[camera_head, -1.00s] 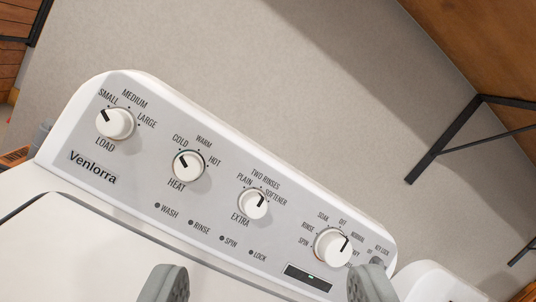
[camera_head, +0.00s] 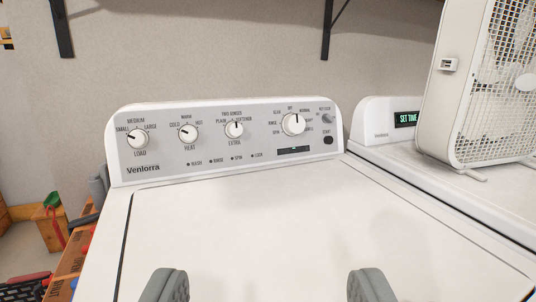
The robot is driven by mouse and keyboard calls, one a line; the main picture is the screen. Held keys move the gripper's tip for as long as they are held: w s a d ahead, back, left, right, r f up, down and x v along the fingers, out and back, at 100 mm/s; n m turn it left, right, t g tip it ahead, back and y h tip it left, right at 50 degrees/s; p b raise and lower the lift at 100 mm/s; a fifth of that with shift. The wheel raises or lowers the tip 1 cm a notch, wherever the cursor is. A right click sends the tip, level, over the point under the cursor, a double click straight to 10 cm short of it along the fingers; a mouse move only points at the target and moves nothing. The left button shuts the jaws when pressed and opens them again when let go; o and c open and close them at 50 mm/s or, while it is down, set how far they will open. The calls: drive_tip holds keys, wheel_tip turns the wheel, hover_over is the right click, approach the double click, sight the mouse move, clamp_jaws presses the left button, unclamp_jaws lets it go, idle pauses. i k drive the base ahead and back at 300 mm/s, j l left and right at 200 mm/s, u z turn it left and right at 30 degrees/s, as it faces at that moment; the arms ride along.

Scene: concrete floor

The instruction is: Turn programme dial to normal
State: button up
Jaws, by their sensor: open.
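The programme dial (camera_head: 293,124) is the large white knob at the right of the washer's grey control panel (camera_head: 207,172). Small labels ring it, with off at its top and normal at its upper right. Its dark pointer line stands about upright, near off; the exact setting is too small to tell. My gripper (camera_head: 268,286) is open and empty. Its two grey fingers show at the bottom edge, wide apart, over the white lid and well short of the panel. Nothing covers the dial.
The load dial (camera_head: 138,140), heat dial (camera_head: 188,133) and extra dial (camera_head: 234,130) sit left of it. A start button (camera_head: 328,140) is at its lower right. A white fan (camera_head: 485,85) stands on the neighbouring machine (camera_head: 376,119) at right. Clutter lies at lower left.

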sight(293, 124)
drive_tip(key=i+l, duration=0.15)
drive_tip(key=l, duration=0.3)
drive_tip(key=i+l, duration=0.1)
drive_tip(key=l, duration=0.3)
drive_tip(key=i+l, duration=0.15)
drive_tip(key=l, duration=0.3)
drive_tip(key=i+l+z, duration=0.1)
drive_tip(key=l, duration=0.3)
drive_tip(key=i+l, duration=0.15)
drive_tip(key=l, duration=0.25)
